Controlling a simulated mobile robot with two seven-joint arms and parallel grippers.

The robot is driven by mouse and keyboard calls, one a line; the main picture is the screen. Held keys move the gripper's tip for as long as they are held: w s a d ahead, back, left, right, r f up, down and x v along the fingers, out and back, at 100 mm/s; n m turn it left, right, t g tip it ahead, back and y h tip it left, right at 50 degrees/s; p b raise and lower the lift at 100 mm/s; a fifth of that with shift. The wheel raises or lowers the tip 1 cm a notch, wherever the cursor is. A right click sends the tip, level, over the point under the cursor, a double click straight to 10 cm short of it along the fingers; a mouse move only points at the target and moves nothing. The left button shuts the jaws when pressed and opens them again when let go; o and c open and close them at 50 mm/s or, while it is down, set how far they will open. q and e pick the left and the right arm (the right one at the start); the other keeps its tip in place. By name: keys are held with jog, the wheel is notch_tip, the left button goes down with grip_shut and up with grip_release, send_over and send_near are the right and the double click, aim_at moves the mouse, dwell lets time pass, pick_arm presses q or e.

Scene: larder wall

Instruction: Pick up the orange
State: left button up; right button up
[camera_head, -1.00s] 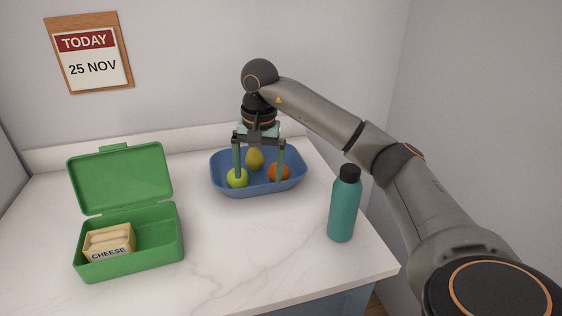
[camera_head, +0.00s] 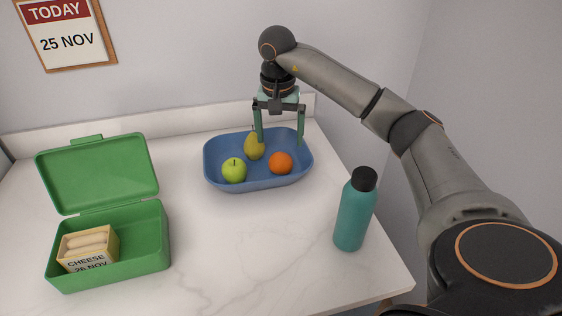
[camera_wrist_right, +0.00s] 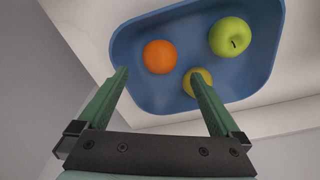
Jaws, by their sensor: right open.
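The orange (camera_head: 280,163) lies at the right in a blue tray (camera_head: 258,184), beside a green apple (camera_head: 234,171) and a yellow-green pear (camera_head: 255,147). My right gripper (camera_head: 280,143) points down over the back right part of the tray. It is open and empty, its fingertips apart above the fruit. In the right wrist view the orange (camera_wrist_right: 160,57) shows whole, just beyond the gap between the green fingertips (camera_wrist_right: 160,73). The pear (camera_wrist_right: 198,83) is partly hidden by one finger there. My left gripper is not in view.
A teal bottle (camera_head: 354,215) with a black cap stands front right of the tray. An open green lunch box (camera_head: 130,256) holding a cheese pack (camera_head: 88,248) stands at the left. The wall is close behind the tray. The counter's middle is clear.

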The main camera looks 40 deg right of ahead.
aim_at(280, 155)
jog(key=f, duration=0.5)
jog(key=w+d+f, duration=0.1)
jog(key=f, duration=0.2)
jog(key=shift+f, duration=0.35)
jog(key=c, duration=1.4)
jog(key=shift+r, duration=0.1)
